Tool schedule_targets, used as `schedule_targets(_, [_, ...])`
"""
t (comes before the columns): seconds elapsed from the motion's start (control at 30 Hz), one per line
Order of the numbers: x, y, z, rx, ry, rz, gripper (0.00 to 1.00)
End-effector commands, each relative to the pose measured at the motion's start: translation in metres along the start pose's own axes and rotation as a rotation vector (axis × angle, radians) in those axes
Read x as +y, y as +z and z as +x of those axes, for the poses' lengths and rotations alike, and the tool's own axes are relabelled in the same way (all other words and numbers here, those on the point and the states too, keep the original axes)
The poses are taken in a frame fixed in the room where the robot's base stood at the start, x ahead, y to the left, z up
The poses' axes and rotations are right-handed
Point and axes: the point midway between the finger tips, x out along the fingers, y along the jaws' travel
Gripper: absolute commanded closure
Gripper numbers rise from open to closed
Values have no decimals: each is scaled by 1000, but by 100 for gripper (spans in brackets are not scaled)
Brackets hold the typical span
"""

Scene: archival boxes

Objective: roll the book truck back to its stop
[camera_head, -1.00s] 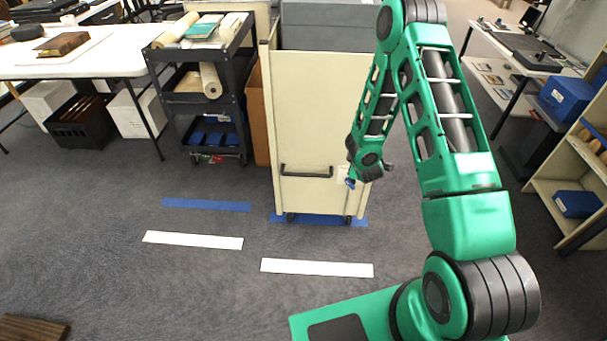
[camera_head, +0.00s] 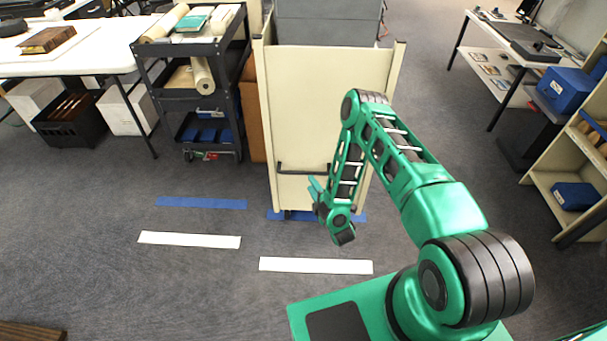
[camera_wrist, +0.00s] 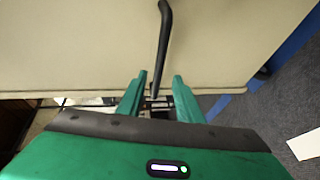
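The cream book truck (camera_head: 325,100) stands upright ahead of me, its end panel facing me and its base at a blue tape strip (camera_head: 350,216). A black bar handle (camera_head: 303,170) runs across the panel's lower part. My gripper (camera_head: 316,188) is in front of the panel, by the handle's right part. In the wrist view, my gripper (camera_wrist: 160,76) has its fingers apart, and the handle (camera_wrist: 163,45) reaches down between them with gaps at both sides. I cannot tell whether they touch. My arm hides the handle's right end in the head view.
A black cart (camera_head: 190,95) with rolls stands close left of the truck, and a white table (camera_head: 90,60) is farther left. White tape strips (camera_head: 316,265) lie on the open floor in front. A shelf unit (camera_head: 545,185) stands at the right.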

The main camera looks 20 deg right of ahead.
Motion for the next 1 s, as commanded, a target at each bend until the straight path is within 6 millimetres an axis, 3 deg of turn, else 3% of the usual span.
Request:
schedule_targets(0.3, [1, -5, 57, 6, 3, -2, 68])
schedule_targets(0.5, [1, -4, 82, 5, 1, 0, 68])
schedule_targets(0.97, [1, -4, 93, 4, 0, 2, 68])
schedule_targets(1.0, [1, -4, 93, 4, 0, 2, 77])
